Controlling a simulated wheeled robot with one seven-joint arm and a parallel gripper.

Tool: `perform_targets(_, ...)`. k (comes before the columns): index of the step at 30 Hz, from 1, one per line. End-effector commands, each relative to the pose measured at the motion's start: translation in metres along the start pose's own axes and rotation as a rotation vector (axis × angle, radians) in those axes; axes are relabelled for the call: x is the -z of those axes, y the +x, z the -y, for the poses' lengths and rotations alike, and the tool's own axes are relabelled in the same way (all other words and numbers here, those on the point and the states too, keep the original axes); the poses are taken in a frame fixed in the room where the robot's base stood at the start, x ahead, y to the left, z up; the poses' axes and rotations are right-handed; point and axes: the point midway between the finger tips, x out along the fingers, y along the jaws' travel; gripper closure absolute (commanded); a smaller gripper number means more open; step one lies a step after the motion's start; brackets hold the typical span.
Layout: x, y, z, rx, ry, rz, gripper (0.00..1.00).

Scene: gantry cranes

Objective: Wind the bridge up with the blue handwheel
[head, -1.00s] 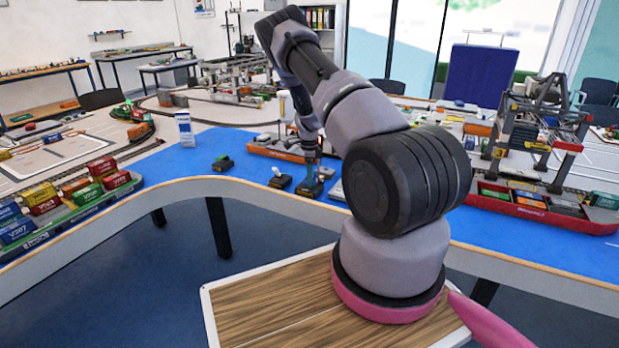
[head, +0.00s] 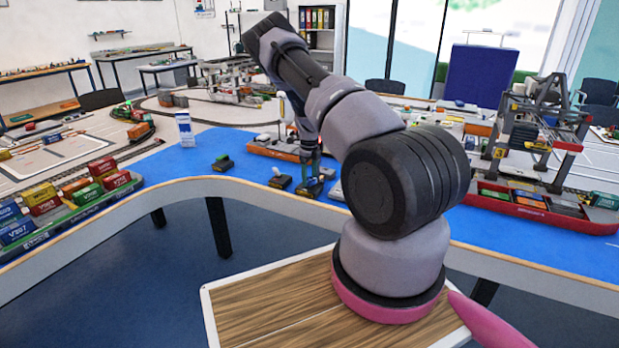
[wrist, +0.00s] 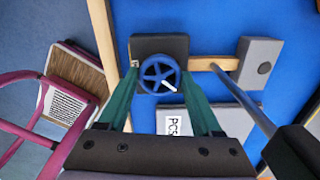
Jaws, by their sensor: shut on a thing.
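The blue handwheel (wrist: 159,73) sits on a dark box (wrist: 172,46) in the wrist view, with a small pale handle on its lower right rim. My gripper (wrist: 160,76) has its green fingers on either side of the wheel and is shut on it. In the head view my gripper (head: 310,170) reaches down onto the same dark box (head: 309,188) near the table's front edge; the wheel is mostly hidden there. A grey gantry crane (head: 548,108) stands at the right over a red barge. I cannot tell which part is the bridge.
A small box with a knob (head: 279,179) and one with a green top (head: 222,162) stand left of the wheel box. An orange barge (head: 270,149) lies behind. In the wrist view a grey block (wrist: 260,62) and a labelled plate (wrist: 178,122) sit close by.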

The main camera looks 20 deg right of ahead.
Motion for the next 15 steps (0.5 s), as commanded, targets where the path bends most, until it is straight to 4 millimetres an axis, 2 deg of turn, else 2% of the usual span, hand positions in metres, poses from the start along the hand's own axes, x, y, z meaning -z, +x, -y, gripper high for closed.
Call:
perform_targets(13,-0.0011,-0.0005,0.0002,0.001,0.012,0.002,0.89)
perform_targets(14,-0.0011,-0.0005,0.0002,0.001,0.012,0.002,0.3)
perform_targets(15,-0.001,-0.0005,0.0002,0.001,0.012,0.002,0.15)
